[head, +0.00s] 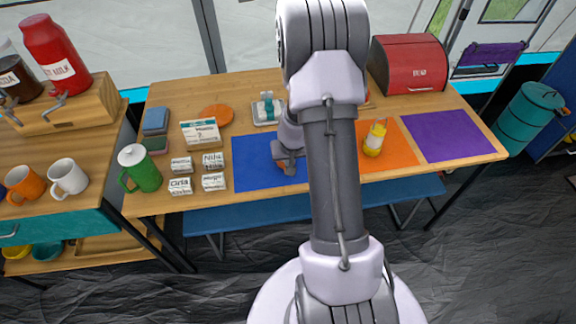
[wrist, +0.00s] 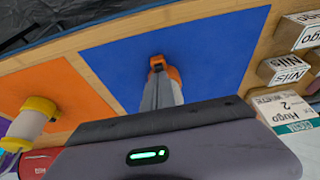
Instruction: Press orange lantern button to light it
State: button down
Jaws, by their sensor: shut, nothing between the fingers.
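My gripper (head: 289,172) is shut and empty, low over the blue mat (head: 255,163) in the head view. In the wrist view its fingers (wrist: 158,80) reach toward the same mat. An orange piece (wrist: 174,73) shows right at the fingertips there. It is mostly covered by the fingers, and I cannot tell whether it is the orange lantern or part of my gripper. No orange lantern shows clearly in the head view; my arm hides the middle of the table. A yellow lantern (head: 372,145) stands on the orange mat (head: 399,150), apart from my gripper.
A purple mat (head: 448,136) lies at the right, with a red bread box (head: 409,63) behind. A side counter with a red milk dispenser (head: 55,55) stands further left.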

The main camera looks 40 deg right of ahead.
jog(key=shift+f+b, duration=0.85)
jog(key=shift+b, duration=0.05)
dwell(0.6)
notch_tip(320, 180, up, 7)
jog(key=p, duration=0.7)
dwell(0.3)
